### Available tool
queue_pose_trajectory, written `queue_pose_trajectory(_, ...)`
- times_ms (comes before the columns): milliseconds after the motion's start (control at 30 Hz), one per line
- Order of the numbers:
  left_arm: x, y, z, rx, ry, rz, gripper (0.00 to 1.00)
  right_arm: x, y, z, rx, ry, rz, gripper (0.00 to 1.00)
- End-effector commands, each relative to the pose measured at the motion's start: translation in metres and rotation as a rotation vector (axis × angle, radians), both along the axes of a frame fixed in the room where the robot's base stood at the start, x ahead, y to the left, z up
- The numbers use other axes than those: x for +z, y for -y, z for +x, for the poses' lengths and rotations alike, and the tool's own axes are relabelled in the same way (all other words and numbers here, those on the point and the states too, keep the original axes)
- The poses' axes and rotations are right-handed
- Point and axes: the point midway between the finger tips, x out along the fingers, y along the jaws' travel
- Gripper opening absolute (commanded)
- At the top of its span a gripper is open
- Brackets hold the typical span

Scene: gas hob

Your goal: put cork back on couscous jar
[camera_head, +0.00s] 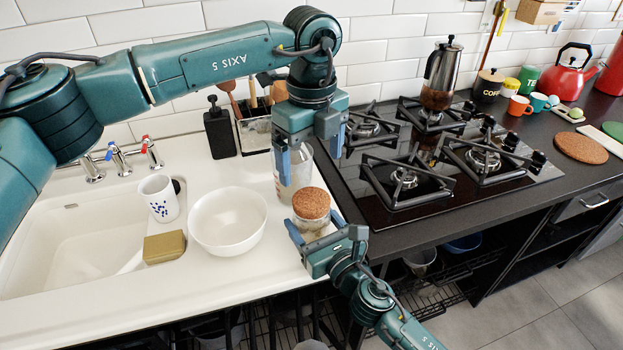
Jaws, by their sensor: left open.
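A small glass jar (308,228) with pale contents stands at the counter's front right edge. A round brown cork (311,203) sits at its top; I cannot tell whether it is seated in the mouth. My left gripper (310,166) points down above and behind the cork, open and empty, its blue fingers apart. My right gripper (324,227) comes from the front right, its fingers on either side of the jar; I cannot tell whether they press on it. A taller clear glass vessel (294,182) stands just behind, partly hidden by my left gripper.
A white bowl (228,222) stands left of the jar, with a sponge (164,247) and a spotted cup (158,198) beyond. A black bottle (219,130) and a utensil holder (256,132) stand behind.

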Motion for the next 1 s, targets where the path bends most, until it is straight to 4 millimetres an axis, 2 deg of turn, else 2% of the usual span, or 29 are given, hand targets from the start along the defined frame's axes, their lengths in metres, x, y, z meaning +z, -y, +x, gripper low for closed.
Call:
queue_pose_trajectory(100, 0.019, 0.0, 0.001, 0.001, 0.003, 0.0, 0.89, 0.0, 0.0, 0.0, 0.0, 0.0, -0.001, 0.27)
queue_pose_trajectory(200, 0.028, 0.0, 0.0, 0.0, 0.0, 0.0, 0.89, 0.0, 0.0, 0.0, 0.0, 0.0, 0.0, 0.27)
queue_pose_trajectory(567, 0.034, 0.0, 0.0, -0.001, -0.001, 0.001, 0.89, 0.0, 0.0, 0.0, 0.0, 0.0, 0.0, 0.27)
queue_pose_trajectory(600, 0.034, 0.0, 0.0, -0.001, -0.001, 0.001, 0.89, 0.0, 0.0, 0.0, 0.0, 0.0, 0.0, 0.7)
queue_pose_trajectory(867, 0.033, 0.0, 0.0, 0.0, -0.001, 0.001, 0.89, 0.0, 0.0, 0.0, 0.0, 0.0, 0.0, 0.91)
queue_pose_trajectory(1000, 0.033, 0.0, 0.0, 0.0, -0.001, 0.001, 0.89, 0.0, 0.0, 0.0, 0.0, 0.0, 0.0, 0.93)
